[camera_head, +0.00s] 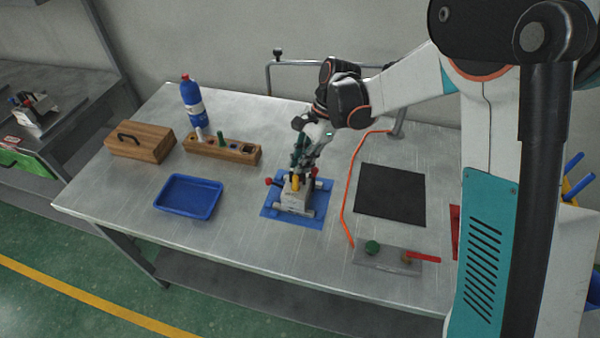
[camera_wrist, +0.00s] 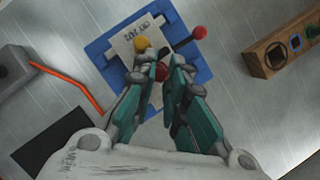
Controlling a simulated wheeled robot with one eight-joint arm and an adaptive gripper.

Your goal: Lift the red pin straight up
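The grey mould block (camera_head: 297,198) sits on a blue plate (camera_head: 270,211) on the metal table. The red pin (camera_wrist: 162,72) shows as a round red top between my fingertips in the wrist view. My gripper (camera_wrist: 161,76) points down over the block, with its two teal fingers close against the red top on both sides. In the head view my gripper (camera_head: 302,166) reaches the block from behind and partly hides it. A yellow knob (camera_wrist: 141,43) is on the block just beside the fingers. The pin's lower part is hidden.
A red ball-ended handle (camera_wrist: 199,32) sticks out at the block's side. A blue tray (camera_head: 188,197), wooden holder (camera_head: 222,149), wooden box (camera_head: 139,141) and blue bottle (camera_head: 193,102) stand left. A black mat (camera_head: 391,194), an orange cable (camera_head: 344,211) and a valve plate (camera_head: 388,260) lie right.

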